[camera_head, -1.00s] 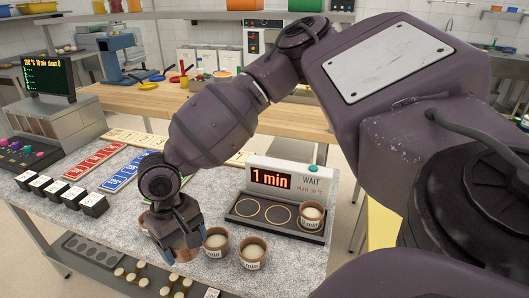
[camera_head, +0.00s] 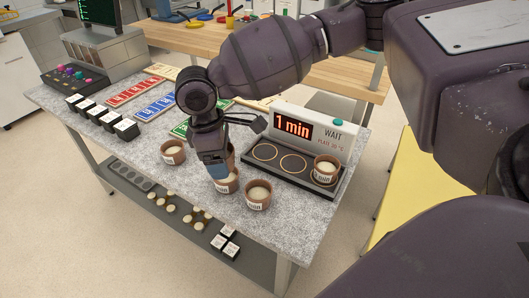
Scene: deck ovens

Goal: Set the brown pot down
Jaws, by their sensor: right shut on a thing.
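My right gripper (camera_head: 213,168) points down over the grey speckled counter, shut on a brown pot (camera_head: 231,154) that is mostly hidden behind the fingers. How far its base is above the counter cannot be told. More brown pots with pale contents and white labels are in view: one to the left (camera_head: 173,153), one just below the gripper (camera_head: 227,184), partly covered by it, and one to its right (camera_head: 257,196). Another pot (camera_head: 326,171) stands on the rightmost ring of the dark plate (camera_head: 282,178). The plate's other two rings are bare. My left gripper is out of view.
A display unit (camera_head: 310,131) reading "1 min" and "WAIT" stands behind the plate. Red, blue and green boards (camera_head: 155,107) and a row of black boxes (camera_head: 104,118) occupy the counter's left. The front right counter (camera_head: 300,225) is clear.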

